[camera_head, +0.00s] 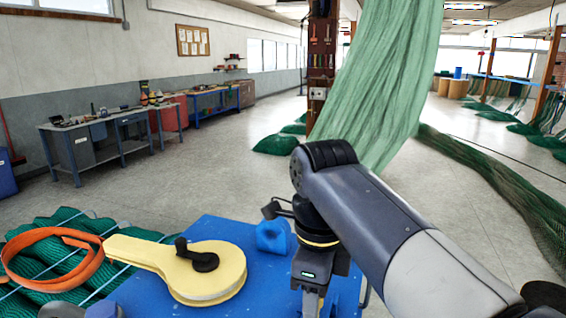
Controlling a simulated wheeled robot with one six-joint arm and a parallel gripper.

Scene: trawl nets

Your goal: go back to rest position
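My arm comes in from the lower right, bends at a dark joint in the middle of the view and points down. My gripper (311,303) hangs over the right part of a blue tabletop (240,300). The bottom edge of the picture cuts off its fingertips, so I cannot tell if it is open or holds anything. Left of it on the blue top lies a flat yellow tool (205,277) with a round body, a handle and a black crank. A small blue object (272,237) stands between the tool and my wrist.
A green net (45,260) and an orange strap (35,233) lie at the left. A green net (385,70) hangs behind my arm, with a dark net (490,175) along the floor at right. Workbenches (95,125) line the left wall. The mid-left floor is clear.

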